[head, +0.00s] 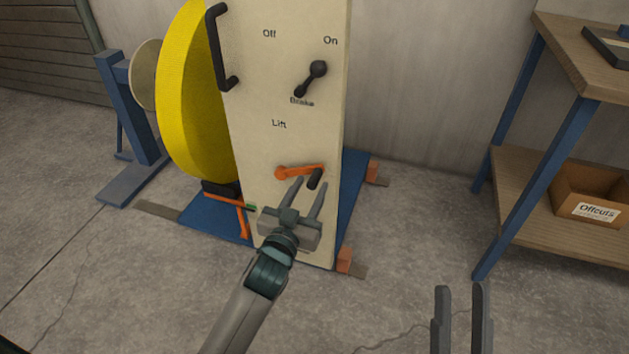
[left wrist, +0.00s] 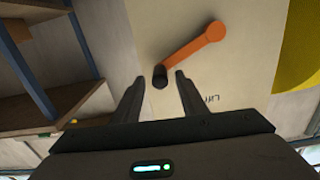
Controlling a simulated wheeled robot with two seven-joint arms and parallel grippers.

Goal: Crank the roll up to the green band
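The orange crank (head: 300,171) sits on the cream panel below the "Lift" label, its arm pointing right to a black knob (head: 316,178). My left gripper (head: 309,184) is open in front of the panel. In the left wrist view the knob (left wrist: 160,76) shows between the two fingertips, with a gap on each side; whether it lies within their depth I cannot tell. The yellow roll (head: 200,95) stands upright left of the panel. A small green band (head: 250,208) shows at the panel's lower left edge, beside orange parts (head: 240,217). My right gripper (head: 462,292) is open and empty at lower right.
The panel (head: 260,75) also carries a black brake lever (head: 311,78) and a black handle (head: 214,50). A blue stand (head: 130,120) is at left. A workbench (head: 580,60) with an "Offcuts" box (head: 592,195) is at right. Floor between is clear.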

